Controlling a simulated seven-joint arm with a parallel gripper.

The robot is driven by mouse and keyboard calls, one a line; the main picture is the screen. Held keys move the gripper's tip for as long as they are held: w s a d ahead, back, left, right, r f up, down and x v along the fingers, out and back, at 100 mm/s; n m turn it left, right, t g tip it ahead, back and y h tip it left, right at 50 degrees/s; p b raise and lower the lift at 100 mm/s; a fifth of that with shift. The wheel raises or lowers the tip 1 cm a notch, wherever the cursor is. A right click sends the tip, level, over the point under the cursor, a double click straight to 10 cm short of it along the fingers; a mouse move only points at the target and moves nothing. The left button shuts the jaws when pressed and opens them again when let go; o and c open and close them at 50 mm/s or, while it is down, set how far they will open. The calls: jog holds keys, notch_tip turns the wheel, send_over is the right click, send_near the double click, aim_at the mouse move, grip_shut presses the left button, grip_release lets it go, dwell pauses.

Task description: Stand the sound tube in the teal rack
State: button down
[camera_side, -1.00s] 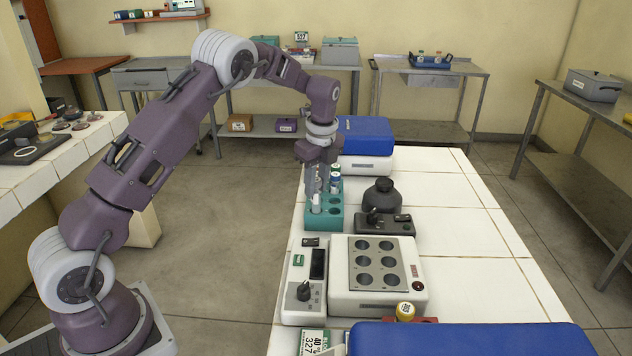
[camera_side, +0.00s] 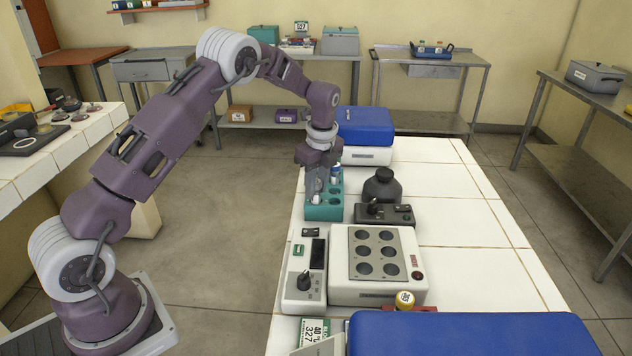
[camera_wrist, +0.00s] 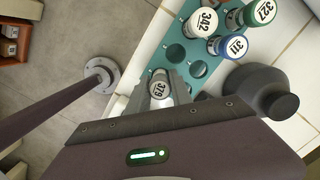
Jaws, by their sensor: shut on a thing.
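The teal rack (camera_side: 325,213) stands near the left edge of the white tiled bench, and it also shows in the wrist view (camera_wrist: 196,52). My gripper (camera_wrist: 160,94) points down at the rack's near end, its fingers closed around a tube marked 379 (camera_wrist: 160,89). The tube is upright, seen from its cap; its lower part is hidden in the wrist view, and I cannot tell how deep it sits in a hole. Tubes marked 342 (camera_wrist: 206,22), 311 with a blue rim (camera_wrist: 234,46) and 327 with a green rim (camera_wrist: 262,12) stand at the rack's far end.
A dark round bottle (camera_side: 382,186) stands right of the rack, close to it. A small black device (camera_side: 396,215) and a block with several round wells (camera_side: 376,265) lie nearer. A blue-lidded box (camera_side: 365,128) is behind. The bench's right side is clear.

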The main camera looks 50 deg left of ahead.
jog(key=c, duration=0.7)
grip_release()
jog(key=shift+c, duration=0.2)
jog(key=shift+r, duration=3.75)
